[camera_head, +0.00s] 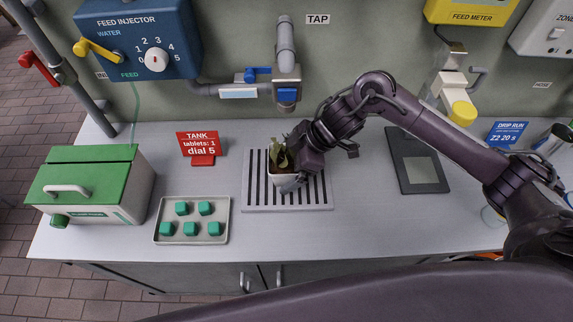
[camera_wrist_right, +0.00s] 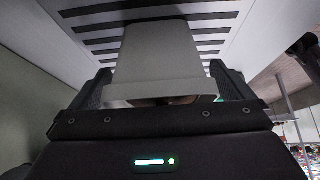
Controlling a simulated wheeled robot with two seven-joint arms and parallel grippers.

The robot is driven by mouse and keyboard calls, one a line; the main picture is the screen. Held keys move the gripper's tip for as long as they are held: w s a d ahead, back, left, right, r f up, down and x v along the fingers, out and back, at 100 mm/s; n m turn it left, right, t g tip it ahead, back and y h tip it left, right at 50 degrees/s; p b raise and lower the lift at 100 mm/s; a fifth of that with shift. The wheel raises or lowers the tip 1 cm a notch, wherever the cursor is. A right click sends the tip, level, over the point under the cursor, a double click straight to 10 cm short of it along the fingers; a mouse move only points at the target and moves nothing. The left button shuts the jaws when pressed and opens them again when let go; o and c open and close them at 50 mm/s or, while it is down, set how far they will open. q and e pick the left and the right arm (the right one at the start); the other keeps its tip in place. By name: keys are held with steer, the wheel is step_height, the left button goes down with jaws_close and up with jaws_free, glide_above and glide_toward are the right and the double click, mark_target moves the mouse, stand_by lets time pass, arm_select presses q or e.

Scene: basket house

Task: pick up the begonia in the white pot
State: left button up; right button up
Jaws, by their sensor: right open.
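The begonia (camera_head: 279,156) has dark green and reddish leaves. It stands upright in its white pot (camera_head: 281,179) on the slotted drain grate (camera_head: 312,203) below the tap. My right gripper (camera_head: 288,165) is at the pot from the right and partly covers it. In the right wrist view the white pot (camera_wrist_right: 158,60) lies between the two dark fingers of my right gripper (camera_wrist_right: 160,88), one on each side. The jaws are open, and I cannot tell whether a finger touches the pot. The leaves are mostly hidden in the wrist view. My left gripper is not in view.
A tray (camera_head: 158,240) with several green tablets and a red tank sign (camera_head: 203,145) are left of the grate. A green-lidded box (camera_head: 92,175) stands far left. The tap (camera_head: 287,70) hangs behind the grate. A dark flat panel (camera_head: 408,168) lies right.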

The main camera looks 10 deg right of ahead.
steer(key=shift+a+f, duration=0.2)
steer(key=shift+f, duration=0.15)
steer(key=shift+c, duration=0.4)
steer(key=c, duration=1.1)
steer(key=shift+r, duration=0.1)
